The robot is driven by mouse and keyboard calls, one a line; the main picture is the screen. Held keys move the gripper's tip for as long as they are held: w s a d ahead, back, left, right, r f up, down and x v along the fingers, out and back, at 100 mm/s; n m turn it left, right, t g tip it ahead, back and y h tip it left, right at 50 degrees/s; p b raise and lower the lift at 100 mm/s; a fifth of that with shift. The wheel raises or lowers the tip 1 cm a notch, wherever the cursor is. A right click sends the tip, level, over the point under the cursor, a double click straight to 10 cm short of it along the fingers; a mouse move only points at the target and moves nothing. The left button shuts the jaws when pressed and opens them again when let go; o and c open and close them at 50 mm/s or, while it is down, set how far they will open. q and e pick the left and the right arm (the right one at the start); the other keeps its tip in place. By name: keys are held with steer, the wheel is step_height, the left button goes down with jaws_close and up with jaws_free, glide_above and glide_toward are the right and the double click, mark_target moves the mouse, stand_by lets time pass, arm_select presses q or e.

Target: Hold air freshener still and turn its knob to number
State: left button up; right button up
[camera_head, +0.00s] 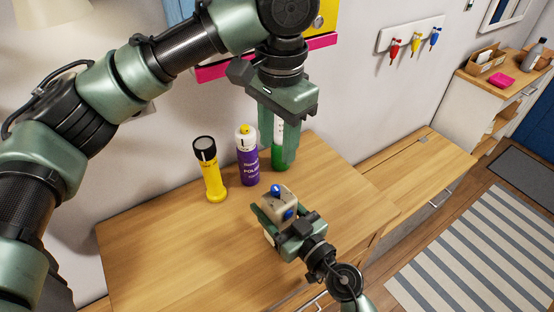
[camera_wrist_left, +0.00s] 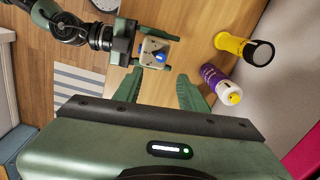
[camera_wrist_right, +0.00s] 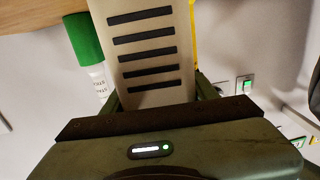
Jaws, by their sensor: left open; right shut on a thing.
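The air freshener (camera_head: 280,198) is a beige box with a blue knob (camera_head: 276,189) on top and another blue spot on its side. My right gripper (camera_head: 284,214) is shut on it above the wooden top. The right wrist view shows its slotted beige face (camera_wrist_right: 145,50) between the fingers. In the left wrist view the air freshener (camera_wrist_left: 147,49) shows with its blue knob (camera_wrist_left: 160,57); any number marks are too small to read. My left gripper (camera_head: 281,140) is open and empty, above and behind the air freshener, apart from it. Its spread fingers show in the left wrist view (camera_wrist_left: 160,88).
The wooden top (camera_head: 160,245) is clear on the left. A rack with coloured hooks (camera_head: 411,37) hangs on the wall.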

mark_target(276, 188)
arm_select(q)
steer(key=f+m, duration=0.1)
steer(key=f, duration=0.3)
steer(key=f+m, duration=0.2)
steer(key=f, duration=0.2)
steer(key=f+m, duration=0.2)
steer(key=f, duration=0.2)
steer(key=shift+w+a, duration=0.15)
steer(key=shift+w, duration=0.05)
steer(key=shift+c, duration=0.3)
